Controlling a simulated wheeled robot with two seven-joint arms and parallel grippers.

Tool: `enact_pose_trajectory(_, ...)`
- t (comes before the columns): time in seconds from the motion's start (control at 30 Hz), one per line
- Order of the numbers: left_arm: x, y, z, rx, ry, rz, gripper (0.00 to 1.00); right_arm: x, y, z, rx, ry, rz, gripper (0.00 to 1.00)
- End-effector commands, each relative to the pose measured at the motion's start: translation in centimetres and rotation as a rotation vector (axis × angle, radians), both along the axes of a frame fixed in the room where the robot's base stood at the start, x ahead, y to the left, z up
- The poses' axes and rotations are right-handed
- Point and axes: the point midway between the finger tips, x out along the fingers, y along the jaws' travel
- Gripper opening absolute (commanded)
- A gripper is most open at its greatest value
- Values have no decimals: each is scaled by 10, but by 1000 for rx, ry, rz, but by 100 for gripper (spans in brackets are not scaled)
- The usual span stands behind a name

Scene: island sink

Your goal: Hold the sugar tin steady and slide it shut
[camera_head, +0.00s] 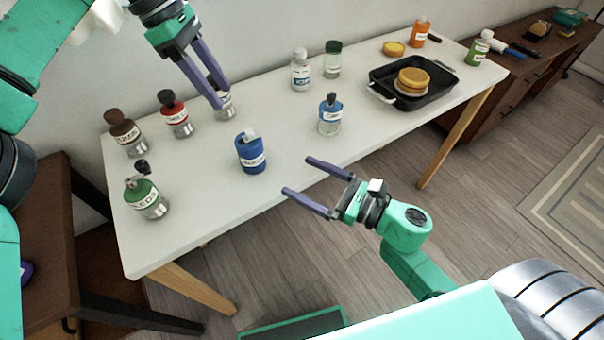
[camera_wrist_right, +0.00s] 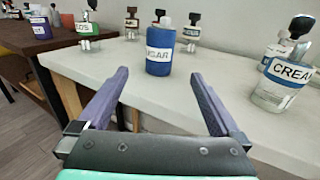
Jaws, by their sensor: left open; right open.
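The sugar tin (camera_head: 250,155) is a blue cylinder with a white label, upright near the front edge of the white table. A small light grey piece shows on its top; I cannot tell how far its lid is open. In the right wrist view the tin (camera_wrist_right: 160,52) stands ahead, between and beyond my right fingers. My left gripper (camera_head: 221,97) is open above the back of the table, in front of a small jar, apart from the tin. My right gripper (camera_head: 317,189) is open and empty off the table's front edge, to the right of the tin; it shows in the wrist view (camera_wrist_right: 158,95).
A blue-labelled cream jar (camera_head: 329,116) stands right of the tin. A green jar (camera_head: 147,197), a red jar (camera_head: 175,116) and a brown-topped jar (camera_head: 126,134) stand left. A black tray (camera_head: 440,98) with orange-topped discs is at right. Table (camera_head: 200,205) around the tin is clear.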

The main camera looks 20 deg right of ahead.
Motion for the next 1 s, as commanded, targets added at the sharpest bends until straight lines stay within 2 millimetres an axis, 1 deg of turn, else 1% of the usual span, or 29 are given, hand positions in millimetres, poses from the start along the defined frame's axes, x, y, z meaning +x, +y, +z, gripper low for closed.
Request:
enact_pose_trajectory(0.07, 0, 0, 0, 0, 0, 0, 50, 2, 6, 1, -6, -8, 8, 100)
enact_pose_trajectory(0.17, 0, 0, 0, 0, 0, 0, 50, 13, 16, 1, -6, -9, 7, 100)
enact_pose_trajectory(0.5, 0, 0, 0, 0, 0, 0, 50, 73, 74, 1, -3, -8, 3, 100)
enact_pose_trajectory(0.63, 0, 0, 0, 0, 0, 0, 50, 91, 92, 1, -1, -6, 2, 100)
enact_pose_trajectory(0.7, 0, 0, 0, 0, 0, 0, 50, 97, 98, 1, -3, -6, 2, 100)
enact_pose_trajectory(0.8, 0, 0, 0, 0, 0, 0, 50, 102, 103, 1, -4, -5, 2, 100)
enact_pose_trajectory(1.0, 0, 0, 0, 0, 0, 0, 50, 102, 103, 0, -4, -4, 2, 100)
